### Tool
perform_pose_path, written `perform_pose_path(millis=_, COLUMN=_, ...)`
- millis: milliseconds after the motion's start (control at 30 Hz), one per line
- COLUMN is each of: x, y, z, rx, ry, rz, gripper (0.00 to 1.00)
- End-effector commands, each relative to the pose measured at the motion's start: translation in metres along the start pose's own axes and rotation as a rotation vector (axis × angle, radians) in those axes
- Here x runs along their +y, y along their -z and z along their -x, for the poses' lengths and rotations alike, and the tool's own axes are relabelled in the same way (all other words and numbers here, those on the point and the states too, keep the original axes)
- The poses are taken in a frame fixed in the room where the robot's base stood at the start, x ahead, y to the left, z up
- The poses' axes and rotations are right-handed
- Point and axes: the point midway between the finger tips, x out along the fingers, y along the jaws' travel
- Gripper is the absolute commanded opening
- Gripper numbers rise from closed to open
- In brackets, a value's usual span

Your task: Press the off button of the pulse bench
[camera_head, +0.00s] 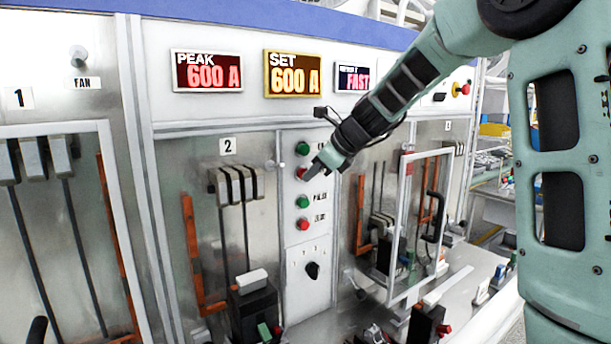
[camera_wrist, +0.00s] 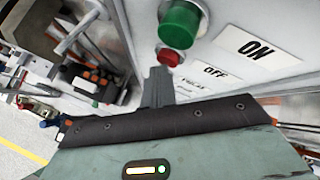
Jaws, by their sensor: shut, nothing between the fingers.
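The off button is a red button (camera_head: 299,174) on the pale control strip, second from the top, below a green button (camera_head: 303,149). In the wrist view the red button (camera_wrist: 168,57) is beside the "OFF" label (camera_wrist: 215,72), with the larger green button (camera_wrist: 180,24) by the "ON" label (camera_wrist: 257,47). My gripper (camera_head: 310,174) is shut and empty, its tip right at the red button. In the wrist view the fingertips (camera_wrist: 158,72) overlap the button's lower edge. Whether they touch it I cannot tell.
Another green button (camera_head: 302,202) and red button (camera_head: 303,224) are lower on the strip, above a black rotary knob (camera_head: 312,270). A clear-panelled door frame (camera_head: 407,225) stands open to the right. Displays above read "PEAK 600 A" (camera_head: 207,72) and "SET 600 A" (camera_head: 293,75).

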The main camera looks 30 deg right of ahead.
Motion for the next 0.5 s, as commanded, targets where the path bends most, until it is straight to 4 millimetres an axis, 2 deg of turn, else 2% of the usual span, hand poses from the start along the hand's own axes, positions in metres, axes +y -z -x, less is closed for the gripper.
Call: perform_pose_path(millis=500, x=0.009, y=0.009, z=0.012, rx=-0.001, ry=0.000, rz=0.000, gripper=0.00)
